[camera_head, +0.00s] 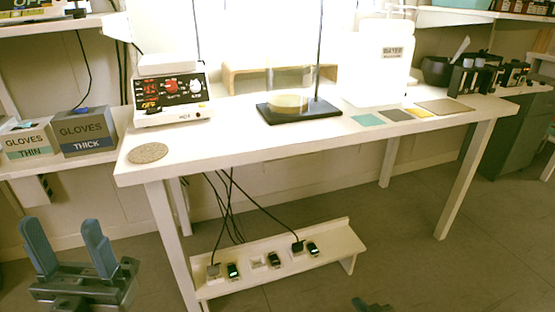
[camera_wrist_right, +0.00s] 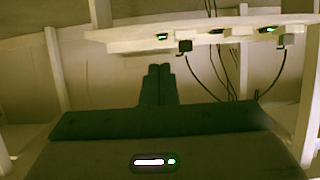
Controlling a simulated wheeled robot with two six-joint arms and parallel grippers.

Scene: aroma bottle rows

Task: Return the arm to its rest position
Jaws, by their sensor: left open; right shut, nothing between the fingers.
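My left gripper (camera_head: 62,224) is at the lower left of the head view, in front of the white table. Its two blue fingers point up and stand apart, with nothing between them. My right gripper (camera_wrist_right: 159,71) shows in the right wrist view, its two dark fingers together and empty. In the head view only a small dark tip of it (camera_head: 372,305) shows at the bottom edge. Both grippers are away from the table and touch nothing that I can see.
The white table (camera_head: 250,146) holds a heater-like device (camera_head: 170,91), a dark stand (camera_head: 298,108), a white WATER container (camera_head: 381,70), coloured squares and a round cork mat (camera_head: 148,153). A low shelf (camera_head: 330,262) with plugs is below. Glove boxes (camera_head: 84,131) stand left. The floor at right is clear.

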